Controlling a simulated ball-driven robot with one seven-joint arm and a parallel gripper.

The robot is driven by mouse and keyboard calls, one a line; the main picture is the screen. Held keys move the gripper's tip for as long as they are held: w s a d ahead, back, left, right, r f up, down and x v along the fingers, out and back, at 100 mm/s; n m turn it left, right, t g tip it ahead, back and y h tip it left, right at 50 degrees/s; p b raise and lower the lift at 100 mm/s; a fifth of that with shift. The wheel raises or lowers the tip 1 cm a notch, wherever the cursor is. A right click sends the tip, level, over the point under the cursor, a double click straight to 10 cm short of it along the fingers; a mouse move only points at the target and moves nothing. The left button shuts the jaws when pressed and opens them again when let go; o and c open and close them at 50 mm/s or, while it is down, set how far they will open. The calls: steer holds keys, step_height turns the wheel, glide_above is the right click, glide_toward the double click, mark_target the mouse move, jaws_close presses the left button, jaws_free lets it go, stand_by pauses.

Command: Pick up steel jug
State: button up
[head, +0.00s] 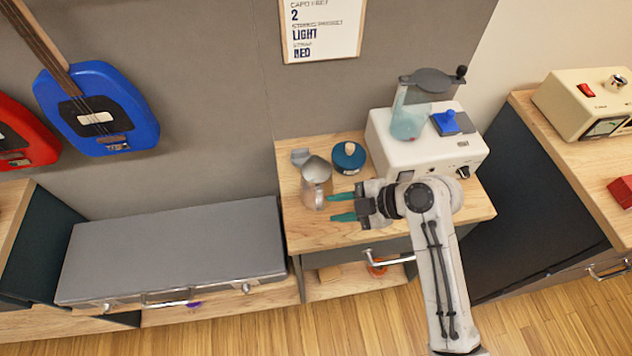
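The steel jug (316,172) stands on the wooden top of the small cabinet, near its left side. My gripper (331,208) reaches in from the right, with its two teal fingers pointing left. The fingers are apart with a clear gap between them and nothing held. The upper fingertip is close to the jug's lower right side; I cannot tell whether it touches. The jug's body is mostly visible.
A dark blue round item with a pale knob (348,157) sits just right of the jug. A cream grinder-like machine (390,145) stands behind my gripper. The cabinet top (310,237) is bare in front. A grey case (175,250) lies to the left.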

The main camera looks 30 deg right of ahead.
steer(key=shift+x, duration=1.55)
steer(key=shift+s, duration=0.1)
jaws_close()
